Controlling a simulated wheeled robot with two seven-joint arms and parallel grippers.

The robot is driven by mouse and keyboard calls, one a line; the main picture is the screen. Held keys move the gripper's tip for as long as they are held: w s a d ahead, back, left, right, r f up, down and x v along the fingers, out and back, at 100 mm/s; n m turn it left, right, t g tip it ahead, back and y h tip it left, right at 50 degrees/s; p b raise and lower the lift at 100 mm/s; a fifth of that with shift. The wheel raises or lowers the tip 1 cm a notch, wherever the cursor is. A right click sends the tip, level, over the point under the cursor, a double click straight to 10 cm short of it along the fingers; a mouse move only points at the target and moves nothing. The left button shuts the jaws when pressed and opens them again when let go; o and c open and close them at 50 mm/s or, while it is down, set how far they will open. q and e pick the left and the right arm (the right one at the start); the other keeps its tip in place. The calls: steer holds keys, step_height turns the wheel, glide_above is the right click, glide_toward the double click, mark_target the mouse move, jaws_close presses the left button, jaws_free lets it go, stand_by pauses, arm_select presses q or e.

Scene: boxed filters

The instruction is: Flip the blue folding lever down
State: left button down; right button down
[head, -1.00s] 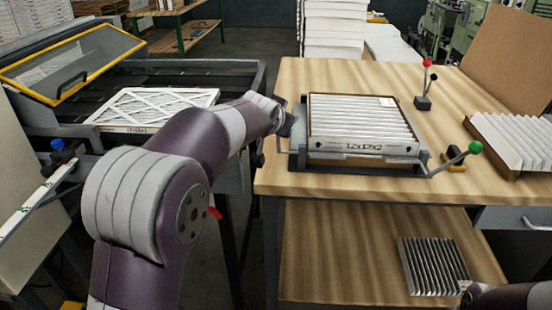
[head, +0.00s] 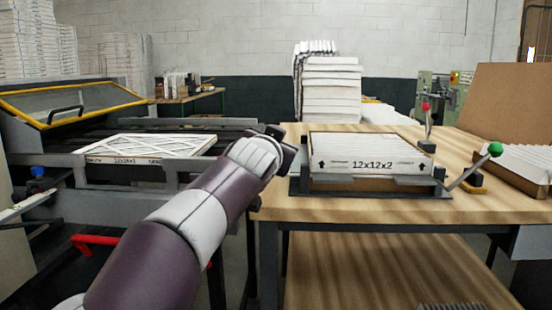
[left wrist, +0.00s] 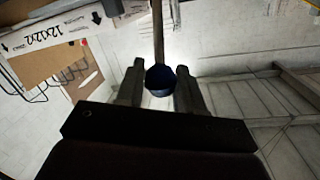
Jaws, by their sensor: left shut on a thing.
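The blue lever's round dark-blue knob (left wrist: 160,80) sits between the fingertips of my left gripper (left wrist: 160,88) in the left wrist view. Its thin shaft (left wrist: 158,30) runs from the knob to the top edge of that view. The fingers touch or nearly touch both sides of the knob, and the gripper is shut on it. In the head view my left gripper (head: 286,148) is at the left edge of the clamping fixture (head: 345,187). Its fingertips and the held lever are hidden there. My right gripper is not in view.
A white boxed filter (head: 370,162) marked 12x12x2 sits in the fixture. A green-knobbed lever (head: 494,150) and a red-knobbed lever (head: 426,107) stand on its right side. Another filter (head: 150,146) lies on the left machine, which has a small blue knob (head: 38,172). The front right tabletop is clear.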

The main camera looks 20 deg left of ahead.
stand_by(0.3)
arm_select(q)
steer(key=c, duration=0.8)
jaws_free()
steer(key=shift+s, duration=0.15)
steer(key=s+d+r+b, duration=0.1)
steer(key=s+b, duration=0.1)
steer(key=s, duration=1)
steer(key=shift+s+d, duration=0.2)
steer(key=shift+d, duration=0.1)
steer(key=shift+r, duration=0.1)
